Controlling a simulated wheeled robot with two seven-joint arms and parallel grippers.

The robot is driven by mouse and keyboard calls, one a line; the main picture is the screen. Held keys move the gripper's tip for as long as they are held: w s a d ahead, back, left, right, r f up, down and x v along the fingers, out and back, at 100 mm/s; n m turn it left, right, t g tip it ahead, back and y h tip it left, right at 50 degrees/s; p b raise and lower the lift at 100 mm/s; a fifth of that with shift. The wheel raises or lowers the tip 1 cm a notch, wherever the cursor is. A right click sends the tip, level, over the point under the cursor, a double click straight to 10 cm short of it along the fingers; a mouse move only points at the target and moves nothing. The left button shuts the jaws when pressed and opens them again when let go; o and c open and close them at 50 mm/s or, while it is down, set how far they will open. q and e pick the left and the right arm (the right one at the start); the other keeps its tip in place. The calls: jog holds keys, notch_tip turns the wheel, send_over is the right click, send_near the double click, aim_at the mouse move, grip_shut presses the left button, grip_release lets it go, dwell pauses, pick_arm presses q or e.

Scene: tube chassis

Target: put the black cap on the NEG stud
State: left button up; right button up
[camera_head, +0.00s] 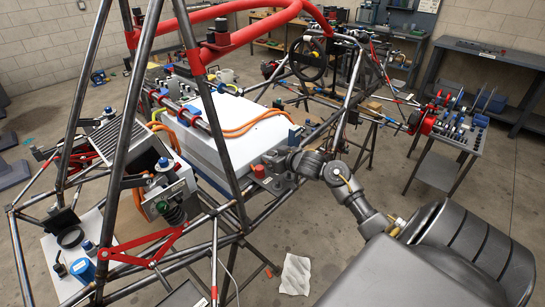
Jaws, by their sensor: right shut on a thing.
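My right arm comes in from the lower right. Its gripper (273,162) is at the near right corner of the large white box inside the tube frame. The jaws are shut on a small dark thing, which I take to be the black cap; the fingers and its small size hide most of it. A red cap (259,171) stands just left of and below the fingertips, close beside them. I cannot make out the NEG stud or its marking. My left gripper is not in view.
The white box (243,130) carries orange cables (240,129). Steel tubes (218,140) cross in front of it and a red bar arches above. A cart with small parts (455,128) stands at right. A white cloth (295,274) lies on open floor.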

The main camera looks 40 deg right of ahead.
jog(key=shift+r+p, duration=0.1)
jog(key=shift+p, duration=0.25)
dwell(0.8)
jog(key=shift+r+p, duration=0.7)
jog(key=shift+p, duration=0.4)
jog(key=shift+p, duration=0.35)
dwell(0.4)
jog(key=shift+f+b, duration=0.7)
jog(key=shift+f, duration=0.55)
dwell(0.4)
jog(key=o, duration=0.7)
jog(key=shift+c, duration=0.2)
